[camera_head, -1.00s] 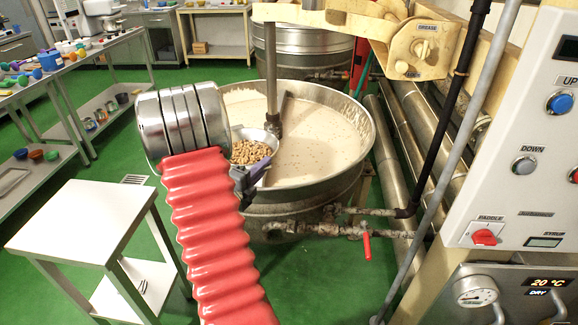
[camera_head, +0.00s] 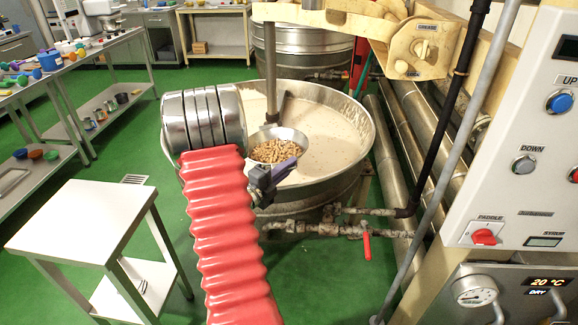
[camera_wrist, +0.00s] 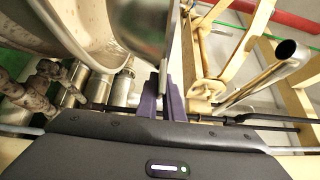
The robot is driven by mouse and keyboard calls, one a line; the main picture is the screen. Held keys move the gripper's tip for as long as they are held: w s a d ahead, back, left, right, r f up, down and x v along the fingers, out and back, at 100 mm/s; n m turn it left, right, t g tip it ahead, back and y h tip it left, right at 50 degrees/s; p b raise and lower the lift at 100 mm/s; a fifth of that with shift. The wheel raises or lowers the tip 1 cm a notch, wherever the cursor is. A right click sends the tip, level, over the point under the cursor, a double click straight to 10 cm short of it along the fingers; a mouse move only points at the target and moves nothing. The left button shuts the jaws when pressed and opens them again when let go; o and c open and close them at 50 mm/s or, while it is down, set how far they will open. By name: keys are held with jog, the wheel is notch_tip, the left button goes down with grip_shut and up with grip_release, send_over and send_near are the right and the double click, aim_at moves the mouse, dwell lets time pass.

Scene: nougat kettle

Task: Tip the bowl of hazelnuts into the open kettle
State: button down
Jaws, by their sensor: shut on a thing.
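A metal bowl (camera_head: 301,138) full of hazelnuts (camera_head: 272,151) is held over the near left part of the open kettle (camera_head: 369,140). The bowl looks about level and the nuts are inside it. The kettle holds a pale cream mass (camera_head: 325,125), with a vertical shaft standing in it. My gripper (camera_head: 272,176) is shut on the bowl's near side. In the wrist view my gripper's purple fingers (camera_wrist: 162,100) close on the bowl's edge, and the bowl's metal side (camera_wrist: 143,25) shows above them. The nuts are hidden in that view.
The vertical shaft (camera_head: 271,70) stands close behind the bowl. A cream-coloured beam (camera_head: 345,20) crosses above. The control panel (camera_head: 525,150) is at the right, and pipes with a red valve handle (camera_head: 367,245) are below the kettle. A white stand (camera_head: 85,220) is at the left.

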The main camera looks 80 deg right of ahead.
jog(key=shift+w+f+n+h, duration=0.2)
jog(key=shift+n+h, duration=0.2)
jog(key=shift+n, duration=0.3)
jog(key=shift+w+r+n, duration=0.1)
jog(key=shift+r+n, duration=0.05)
jog(key=shift+n, duration=0.15)
jog(key=shift+w+a+r+n+t+h, duration=0.1)
jog(key=shift+w+r+n+t+h, duration=0.15)
jog(key=shift+w+r+n+h, duration=0.7)
jog(key=shift+w+a+r+n+t+h, duration=0.1)
jog(key=shift+w+r+n+t+h, duration=0.3)
jog(key=shift+r+n, duration=0.9)
jog(key=shift+w+a+r+n+t+h, duration=0.15)
jog(key=shift+w+r+n+h, duration=0.6)
jog(key=shift+n, duration=0.6)
jog(key=w+a+r+n+t, duration=0.1)
jog(key=w+n+t, duration=0.7)
jog(key=w+n, duration=0.3)
jog(key=w+a+r+n+t+y, duration=0.1)
jog(key=w+n+t, duration=0.8)
jog(key=n, duration=0.7)
jog(key=shift+w+a+r+n+y, duration=0.25)
jog(key=shift+w+r+n+y, duration=0.1)
jog(key=shift+w, duration=1.25)
